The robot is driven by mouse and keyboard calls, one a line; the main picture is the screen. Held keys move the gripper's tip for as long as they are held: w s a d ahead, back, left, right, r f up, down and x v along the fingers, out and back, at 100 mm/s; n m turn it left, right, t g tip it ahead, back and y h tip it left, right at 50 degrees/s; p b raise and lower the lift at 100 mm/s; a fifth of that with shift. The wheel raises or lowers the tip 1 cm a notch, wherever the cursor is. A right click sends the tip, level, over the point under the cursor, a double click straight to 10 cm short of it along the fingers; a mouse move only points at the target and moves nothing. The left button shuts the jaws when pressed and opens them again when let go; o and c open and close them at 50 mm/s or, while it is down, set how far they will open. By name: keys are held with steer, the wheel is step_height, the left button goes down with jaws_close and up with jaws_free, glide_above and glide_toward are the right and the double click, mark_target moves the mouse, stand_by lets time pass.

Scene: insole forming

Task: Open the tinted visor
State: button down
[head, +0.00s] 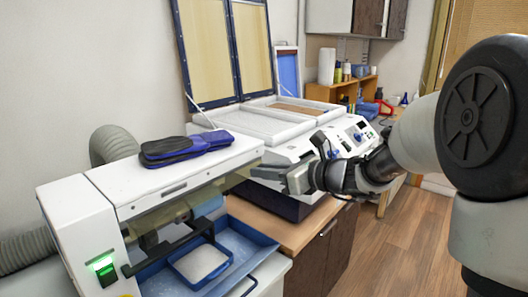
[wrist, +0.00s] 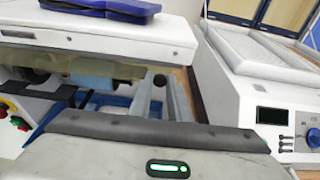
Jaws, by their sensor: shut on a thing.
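The tinted visor (head: 165,216) is a yellowish see-through strip along the front of the white machine, below its top cover. It looks swung partly out, with the blue roller (head: 208,206) visible by it. My gripper (head: 262,177) reaches in from the right and is shut on the visor's right end; the exact contact is small and partly hidden. In the wrist view, my two grey fingers (wrist: 160,97) extend toward the machine front, with the visor's tinted edge (wrist: 120,71) just beyond them and the blue roller behind.
The white machine (head: 105,190) carries dark blue insoles (head: 185,148) on top and a green-lit switch at its left end. A blue tray (head: 245,245) lies below the visor. A second white machine (head: 290,150) with raised frames stands to the right, close to my gripper. Floor is clear at right.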

mark_target(260, 147)
steer(key=shift+w+a+r+g+h+p, duration=0.2)
steer(key=shift+r+g+h+p, duration=0.7)
steer(key=shift+g+h+p, duration=1.05)
steer(key=shift+w+a+r+g+h+p, duration=0.2)
steer(key=shift+r+g+h+p, duration=0.65)
steer(key=shift+g+h+p, duration=1.05)
steer(key=shift+w+a+r+g+h+p, duration=0.2)
steer(key=shift+r+g+h+p, duration=0.9)
steer(key=shift+h, duration=1.45)
steer(key=shift+s+f, duration=0.1)
steer(key=shift+f, duration=0.05)
steer(key=c, duration=1.7)
jaws_free()
steer(key=shift+a, duration=0.1)
steer(key=shift+o, duration=0.2)
